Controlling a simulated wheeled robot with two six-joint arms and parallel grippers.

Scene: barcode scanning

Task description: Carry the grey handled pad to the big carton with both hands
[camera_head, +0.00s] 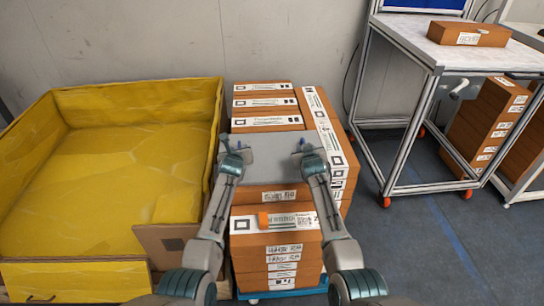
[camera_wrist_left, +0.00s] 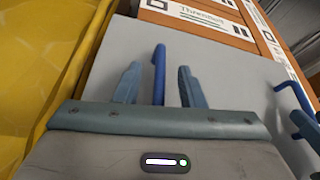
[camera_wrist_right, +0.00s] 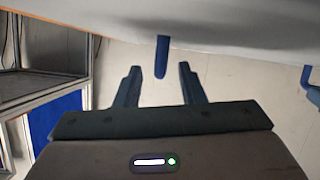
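The grey handled pad (camera_head: 272,160) rests on a stack of brown boxes in the middle of the head view. It has blue handles near its left and right sides. My left gripper (camera_head: 235,147) is over the pad's left side; in the left wrist view a blue handle (camera_wrist_left: 158,75) stands between its spread fingers. My right gripper (camera_head: 305,149) is at the right side; in the right wrist view a blue handle (camera_wrist_right: 162,56) shows between its spread fingers. Neither gripper is visibly closed on a handle. The big carton (camera_head: 140,98), yellow inside, stands open and empty at the left.
Stacked brown boxes (camera_head: 276,265) stand on a blue base close beside the carton's right wall. A metal-framed table (camera_head: 430,55) with one box on it stands at the back right. The floor (camera_head: 430,230) to the right is clear.

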